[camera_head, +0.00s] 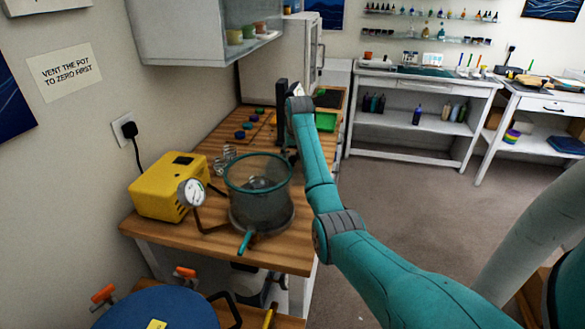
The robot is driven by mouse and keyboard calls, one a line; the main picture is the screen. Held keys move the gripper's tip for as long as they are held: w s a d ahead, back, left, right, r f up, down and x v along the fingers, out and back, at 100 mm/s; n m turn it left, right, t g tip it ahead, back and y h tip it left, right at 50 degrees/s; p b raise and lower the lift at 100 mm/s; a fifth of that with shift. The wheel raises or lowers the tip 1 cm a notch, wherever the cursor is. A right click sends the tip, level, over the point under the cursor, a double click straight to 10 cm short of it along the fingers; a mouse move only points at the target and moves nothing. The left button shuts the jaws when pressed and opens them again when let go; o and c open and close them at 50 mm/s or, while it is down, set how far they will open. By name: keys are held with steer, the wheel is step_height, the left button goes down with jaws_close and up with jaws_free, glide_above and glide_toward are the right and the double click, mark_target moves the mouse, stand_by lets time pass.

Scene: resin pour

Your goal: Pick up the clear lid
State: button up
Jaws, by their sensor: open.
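A clear, see-through chamber (258,178) with a teal rim stands on the wooden bench, its lower part dark grey. A round gauge (192,193) is at its left and a teal handle (246,241) at its front. I cannot make out a separate clear lid on its rim. My teal arm reaches in from the lower right, and its wrist is over the bench behind and to the right of the chamber.
A yellow box (168,188) stands left of the chamber, with a metal coil (224,160) behind. A blue round lid (160,310) with orange-handled clamps is at the lower left. The floor (410,205) at the right is clear.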

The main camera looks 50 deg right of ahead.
mark_target(293, 158)
steer(key=shift+x, duration=1.85)
jaws_close()
